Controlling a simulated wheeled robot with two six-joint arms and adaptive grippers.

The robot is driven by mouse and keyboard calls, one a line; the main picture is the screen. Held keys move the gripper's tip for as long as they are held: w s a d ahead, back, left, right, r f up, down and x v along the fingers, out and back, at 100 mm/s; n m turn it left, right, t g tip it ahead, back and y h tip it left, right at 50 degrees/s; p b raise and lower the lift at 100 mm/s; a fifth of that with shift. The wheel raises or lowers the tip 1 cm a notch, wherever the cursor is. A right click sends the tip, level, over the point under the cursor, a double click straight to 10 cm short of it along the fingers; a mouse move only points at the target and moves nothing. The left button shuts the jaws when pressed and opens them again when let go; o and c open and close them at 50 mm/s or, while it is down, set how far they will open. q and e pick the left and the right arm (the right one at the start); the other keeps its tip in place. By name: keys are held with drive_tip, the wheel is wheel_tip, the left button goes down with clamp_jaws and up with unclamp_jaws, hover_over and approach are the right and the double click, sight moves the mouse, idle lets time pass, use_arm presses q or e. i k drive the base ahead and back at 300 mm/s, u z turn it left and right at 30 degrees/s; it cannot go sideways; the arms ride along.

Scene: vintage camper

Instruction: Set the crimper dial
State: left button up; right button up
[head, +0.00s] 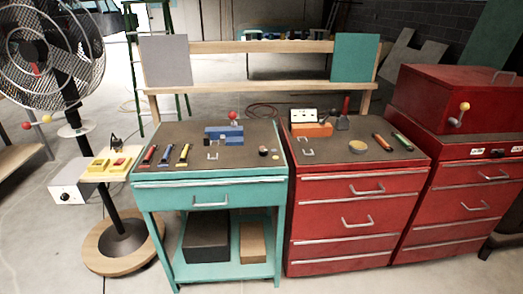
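I cannot tell for sure which device is the crimper. A blue device (224,134) with a red ball knob (233,115) stands on the teal workbench top. An orange device (311,129) with a white panel bearing small dark round marks (304,115) stands on the red cabinet top. A dark tool with a red handle (346,105) is beside it. A white box (68,191) with a small dark knob is at the left, by the fan. Dial markings are too small to read. Neither of my grippers is in view.
A teal workbench (210,184) and a red drawer cabinet (352,220) stand side by side; a red tool chest (457,97) is at right. Screwdriver-like tools (166,153) lie on the bench. A fan (45,50) stands left. The foreground floor (60,270) is clear.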

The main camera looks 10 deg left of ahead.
sight(263, 152)
drive_tip(key=z, duration=0.25)
drive_tip(key=i, duration=0.8)
drive_tip(key=u, duration=0.75)
drive_tip(key=i, duration=0.5)
drive_tip(key=u, duration=0.5)
